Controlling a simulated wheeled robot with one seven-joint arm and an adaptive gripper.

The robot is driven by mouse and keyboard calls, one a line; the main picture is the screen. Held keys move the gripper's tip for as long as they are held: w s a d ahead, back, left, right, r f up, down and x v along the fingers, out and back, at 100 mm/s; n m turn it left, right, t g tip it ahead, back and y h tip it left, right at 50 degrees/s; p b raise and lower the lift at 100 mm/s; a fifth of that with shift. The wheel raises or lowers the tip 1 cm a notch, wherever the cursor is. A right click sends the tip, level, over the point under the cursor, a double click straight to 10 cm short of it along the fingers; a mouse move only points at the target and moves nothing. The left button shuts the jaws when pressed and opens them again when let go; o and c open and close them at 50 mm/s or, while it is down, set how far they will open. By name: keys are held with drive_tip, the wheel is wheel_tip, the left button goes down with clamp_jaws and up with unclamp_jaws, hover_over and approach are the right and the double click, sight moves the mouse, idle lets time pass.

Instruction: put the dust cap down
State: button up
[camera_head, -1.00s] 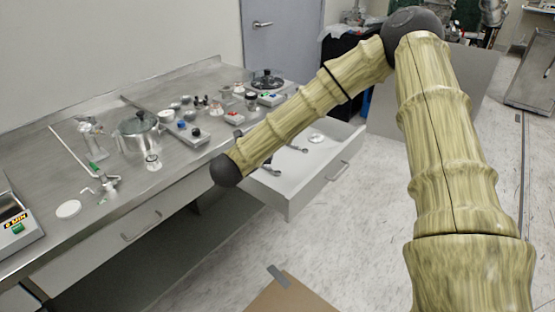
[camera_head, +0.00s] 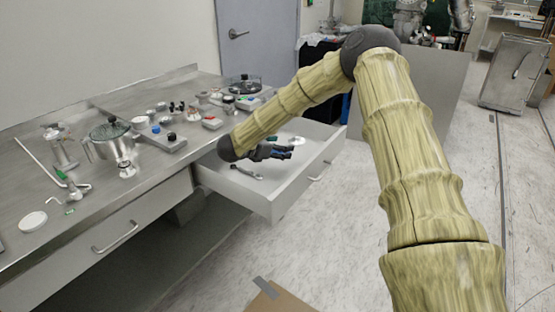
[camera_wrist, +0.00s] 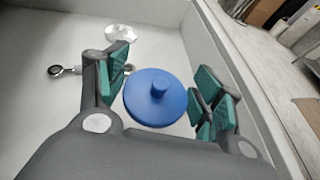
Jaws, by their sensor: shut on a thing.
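The dust cap is a blue round disc with a small knob (camera_wrist: 158,97), seen in the wrist view between the green finger pads. My gripper (camera_wrist: 160,92) is shut on it. In the head view my gripper (camera_head: 283,153) is over the open grey drawer (camera_head: 285,196), with a little blue showing at its fingers. The drawer's pale floor lies below the cap in the wrist view; I cannot tell whether the cap touches it.
A pale round disc (camera_wrist: 122,34) and a metal tool (camera_wrist: 68,71) lie in the drawer. The steel bench (camera_head: 75,228) at left holds a pot (camera_head: 112,142), a tap-like fitting (camera_head: 70,188) and several small parts. The floor right of the drawer is clear.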

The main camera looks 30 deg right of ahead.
sight(279, 169)
drive_tip(key=shift+f, duration=2.55)
drive_tip(key=shift+f+b, duration=0.35)
drive_tip(key=shift+f, duration=0.05)
drive_tip(key=shift+f, duration=0.2)
drive_tip(key=o, duration=0.7)
drive_tip(key=shift+r, duration=0.1)
